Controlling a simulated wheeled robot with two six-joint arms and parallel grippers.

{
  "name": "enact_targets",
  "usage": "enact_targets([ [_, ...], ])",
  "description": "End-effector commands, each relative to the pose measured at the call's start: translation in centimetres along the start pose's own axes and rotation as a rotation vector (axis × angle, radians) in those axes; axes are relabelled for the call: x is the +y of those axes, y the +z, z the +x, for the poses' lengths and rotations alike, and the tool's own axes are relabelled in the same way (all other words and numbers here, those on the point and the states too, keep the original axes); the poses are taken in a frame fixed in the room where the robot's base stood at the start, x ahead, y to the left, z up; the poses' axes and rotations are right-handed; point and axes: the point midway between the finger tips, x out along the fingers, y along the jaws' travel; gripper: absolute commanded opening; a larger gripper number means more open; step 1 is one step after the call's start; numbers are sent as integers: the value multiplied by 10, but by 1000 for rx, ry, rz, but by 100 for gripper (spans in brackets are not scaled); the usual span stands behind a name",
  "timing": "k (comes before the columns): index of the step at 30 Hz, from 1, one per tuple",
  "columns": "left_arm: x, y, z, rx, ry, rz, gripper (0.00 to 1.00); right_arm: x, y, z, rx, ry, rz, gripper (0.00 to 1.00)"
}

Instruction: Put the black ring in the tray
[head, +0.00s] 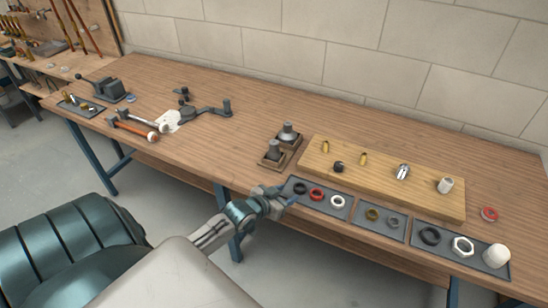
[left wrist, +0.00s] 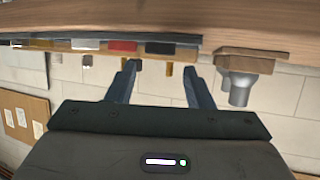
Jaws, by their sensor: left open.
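A black ring (head: 300,188) lies at the left end of a dark grey tray (head: 325,210), beside a red ring (head: 317,194) and a white ring (head: 338,201). A larger black ring (head: 430,236) lies in the right grey tray (head: 462,262). My left gripper (head: 290,199) is open and empty at the front edge of the bench, close to the left tray. The left wrist view is upside down; the open fingers (left wrist: 159,85) point toward the bench edge, with a black piece (left wrist: 160,47) and a red piece (left wrist: 122,46) beyond them. My right gripper is not visible.
A middle tray (head: 379,224) holds a brass and a grey ring. A wooden board (head: 390,190) with several fittings lies behind the trays. Two wooden blocks with grey pieces (head: 288,136) stand left of it. A red ring-shaped piece (head: 489,214) lies at right.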

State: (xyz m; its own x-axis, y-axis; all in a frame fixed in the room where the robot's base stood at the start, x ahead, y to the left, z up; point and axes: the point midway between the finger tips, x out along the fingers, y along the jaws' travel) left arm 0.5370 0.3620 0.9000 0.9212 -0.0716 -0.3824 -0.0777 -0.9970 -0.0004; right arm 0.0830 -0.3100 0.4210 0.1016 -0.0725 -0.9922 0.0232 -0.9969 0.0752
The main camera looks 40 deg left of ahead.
Motion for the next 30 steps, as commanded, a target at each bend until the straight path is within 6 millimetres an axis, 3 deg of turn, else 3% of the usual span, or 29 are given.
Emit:
enact_targets([
  [3,0,1,-25,-2,1,5,47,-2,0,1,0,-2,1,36],
  [9,0,0,-52,-1,0,4,47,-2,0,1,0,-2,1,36],
  [23,-1,2,-62,-3,-3,-1,47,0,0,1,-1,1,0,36],
  [26,-10,26,-55,-37,-27,-5,47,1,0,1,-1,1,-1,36],
  [29,-28,81,-44,-120,-78,-9,47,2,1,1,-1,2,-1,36],
  [30,-36,112,-40,-166,-102,-11,47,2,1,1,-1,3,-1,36],
])
